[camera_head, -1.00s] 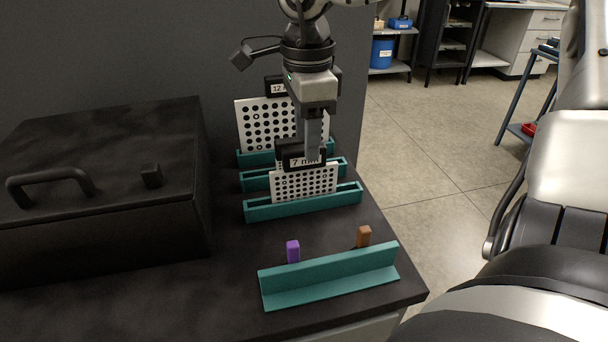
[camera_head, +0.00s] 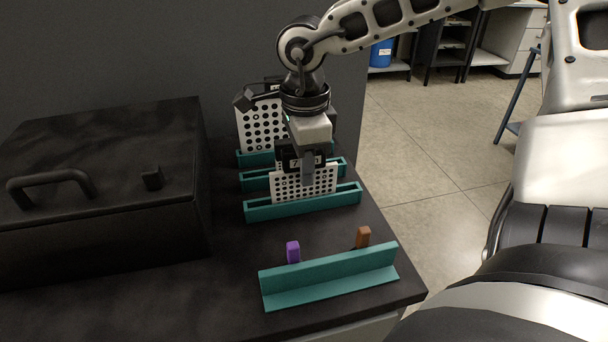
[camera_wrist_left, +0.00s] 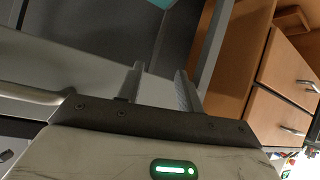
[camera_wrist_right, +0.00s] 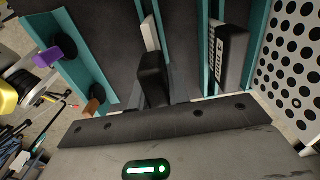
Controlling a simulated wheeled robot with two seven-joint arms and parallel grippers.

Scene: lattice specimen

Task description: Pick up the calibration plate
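The front calibration plate (camera_head: 288,188) is white with black dots and stands upright in the front teal rack (camera_head: 262,211). A black tab marked with a 7 tops it. My right gripper (camera_head: 307,170) points down at this tab, one finger in front of the label. In the right wrist view the black tab (camera_wrist_right: 152,78) sits between the fingers, which look apart; contact is unclear. Another plate with a black label block (camera_wrist_right: 229,55) stands behind it. A larger-dotted plate (camera_head: 262,128) stands in the back rack. My left gripper (camera_wrist_left: 160,85) is open and empty, away from the racks.
A teal angled holder (camera_head: 330,277) lies at the table's front, with a purple block (camera_head: 293,252) and a brown block (camera_head: 363,237) behind it. A black box with a handle (camera_head: 50,182) fills the left side. The bench's right edge is close to the racks.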

